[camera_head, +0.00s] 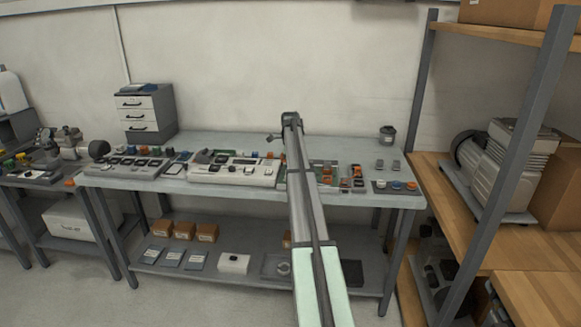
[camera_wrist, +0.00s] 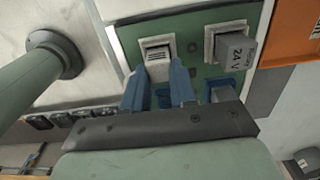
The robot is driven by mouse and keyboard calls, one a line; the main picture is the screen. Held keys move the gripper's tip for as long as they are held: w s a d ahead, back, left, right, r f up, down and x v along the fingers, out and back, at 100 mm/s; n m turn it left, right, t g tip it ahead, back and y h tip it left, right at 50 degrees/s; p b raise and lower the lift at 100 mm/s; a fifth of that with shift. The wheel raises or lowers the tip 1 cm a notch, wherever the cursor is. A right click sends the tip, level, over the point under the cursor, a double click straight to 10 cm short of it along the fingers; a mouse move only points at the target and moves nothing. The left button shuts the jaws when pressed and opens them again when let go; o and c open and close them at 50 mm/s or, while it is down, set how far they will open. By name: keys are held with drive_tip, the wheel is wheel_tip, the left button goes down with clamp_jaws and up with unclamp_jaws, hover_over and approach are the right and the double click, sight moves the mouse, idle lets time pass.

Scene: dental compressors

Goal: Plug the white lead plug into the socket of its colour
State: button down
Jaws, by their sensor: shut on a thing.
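In the wrist view my gripper (camera_wrist: 159,74) has its two blue fingers shut on a pale, whitish plug (camera_wrist: 157,55) with dark marks on its face. The plug sits within a white-framed socket (camera_wrist: 146,42) on a green board (camera_wrist: 190,50); I cannot tell how deep it is seated. To its right a grey block marked "24 V" (camera_wrist: 236,52) stands in a second pale-framed socket (camera_wrist: 210,44). Blue parts show behind and beside the fingers, partly hidden.
The grey bench (camera_head: 240,146) carries several control boxes and small coloured parts. An orange panel (camera_wrist: 290,35) borders the board at right in the wrist view. A wooden shelf with a motor (camera_head: 495,165) is further right.

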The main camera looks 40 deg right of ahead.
drive_tip(key=shift+f, duration=0.15)
drive_tip(key=c, duration=0.8)
unclamp_jaws()
drive_tip(key=shift+o, duration=0.3)
drive_tip(key=shift+o, duration=1.2)
drive_tip(key=shift+r, duration=3.55)
